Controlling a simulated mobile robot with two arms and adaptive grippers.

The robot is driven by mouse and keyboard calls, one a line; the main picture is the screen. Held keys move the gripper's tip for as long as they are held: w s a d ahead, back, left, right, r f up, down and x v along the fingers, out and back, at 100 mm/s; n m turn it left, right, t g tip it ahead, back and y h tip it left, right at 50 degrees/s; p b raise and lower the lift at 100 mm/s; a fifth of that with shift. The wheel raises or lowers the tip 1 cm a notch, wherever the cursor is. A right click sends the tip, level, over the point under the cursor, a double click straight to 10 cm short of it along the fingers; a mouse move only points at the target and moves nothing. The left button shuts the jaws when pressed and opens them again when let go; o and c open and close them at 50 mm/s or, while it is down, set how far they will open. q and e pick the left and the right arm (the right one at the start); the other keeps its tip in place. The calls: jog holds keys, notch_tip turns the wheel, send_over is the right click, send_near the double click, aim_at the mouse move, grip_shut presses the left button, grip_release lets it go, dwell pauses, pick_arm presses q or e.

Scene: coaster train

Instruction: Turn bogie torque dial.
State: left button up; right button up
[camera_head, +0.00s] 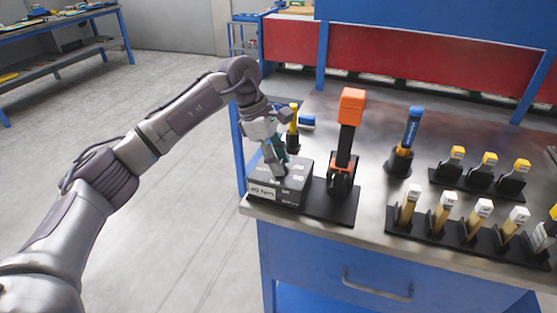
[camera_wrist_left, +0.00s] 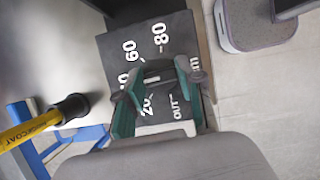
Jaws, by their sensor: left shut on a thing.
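The torque dial box (camera_head: 293,190) is a dark block with white numbers on top, at the near left corner of the workbench. A white label reading "40 Nm" is on its front. My left gripper (camera_head: 280,172) reaches down onto the top of the box. In the left wrist view the box top (camera_wrist_left: 178,48) shows 60, 80, 20 and "OUT". There the green fingers of my left gripper (camera_wrist_left: 158,100) are closed around the dial at the middle of the box. The dial itself is mostly hidden between the fingers. My right gripper is not in view.
An orange-topped black tool (camera_head: 351,108) stands right beside the box. A blue-handled tool (camera_head: 412,128) and a yellow-handled tool (camera_head: 293,125) stand farther back. Racks of yellow-topped and white-tagged pieces (camera_head: 460,226) fill the right. Open floor lies left of the bench.

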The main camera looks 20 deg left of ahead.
pick_arm(q)
jog(key=shift+m, duration=0.3)
jog(key=shift+r, duration=0.1)
jog(key=o, duration=1.1)
jog(key=shift+o, duration=0.2)
jog(key=v, duration=1.2)
jog(key=shift+w, duration=0.1)
